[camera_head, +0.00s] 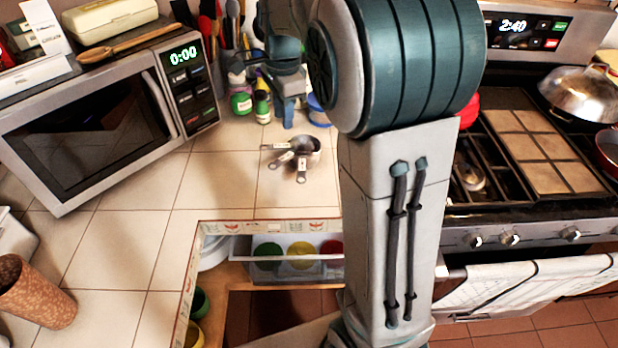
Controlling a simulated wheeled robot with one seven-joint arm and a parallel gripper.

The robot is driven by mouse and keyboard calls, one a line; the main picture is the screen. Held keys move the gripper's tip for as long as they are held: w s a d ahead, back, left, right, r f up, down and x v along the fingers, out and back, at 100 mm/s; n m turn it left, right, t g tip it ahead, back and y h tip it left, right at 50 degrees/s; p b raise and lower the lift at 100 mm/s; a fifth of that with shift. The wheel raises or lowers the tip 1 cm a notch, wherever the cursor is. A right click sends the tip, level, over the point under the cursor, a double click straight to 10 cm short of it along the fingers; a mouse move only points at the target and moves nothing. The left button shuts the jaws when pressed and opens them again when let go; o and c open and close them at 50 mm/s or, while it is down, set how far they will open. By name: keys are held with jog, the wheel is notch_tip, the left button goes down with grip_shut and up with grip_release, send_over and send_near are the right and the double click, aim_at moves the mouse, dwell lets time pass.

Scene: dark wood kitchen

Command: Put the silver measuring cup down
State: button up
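The silver measuring cup (312,158) shows on the tiled counter, left of my arm. It looks like a small nested set, with several handles fanned to the left and front. My gripper (288,122) is behind the cup in the picture, pointing down near the bottles. A gap shows between the gripper's tip and the cup, and I see no contact. My own arm hides part of the scene, and the finger opening is too small to make out.
A microwave (90,120) stands at the left. Green-labelled bottles (241,102) and a blue-rimmed container (318,112) are near my gripper. An open drawer (298,270) sits below the counter edge. The stove (530,160) is at the right. The counter (215,180) left of the cup is clear.

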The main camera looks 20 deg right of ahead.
jog(key=s+f+n+t, duration=0.1)
jog(key=s+f+n, duration=0.1)
jog(key=s+n, duration=0.6)
jog(key=s+f+n+t, duration=0.1)
jog(key=s+n, duration=0.7)
jog(key=s, duration=0.6)
jog(key=shift+a+f, duration=0.3)
jog(key=shift+f, duration=0.05)
jog(key=shift+o, duration=0.4)
jog(key=shift+s, duration=0.1)
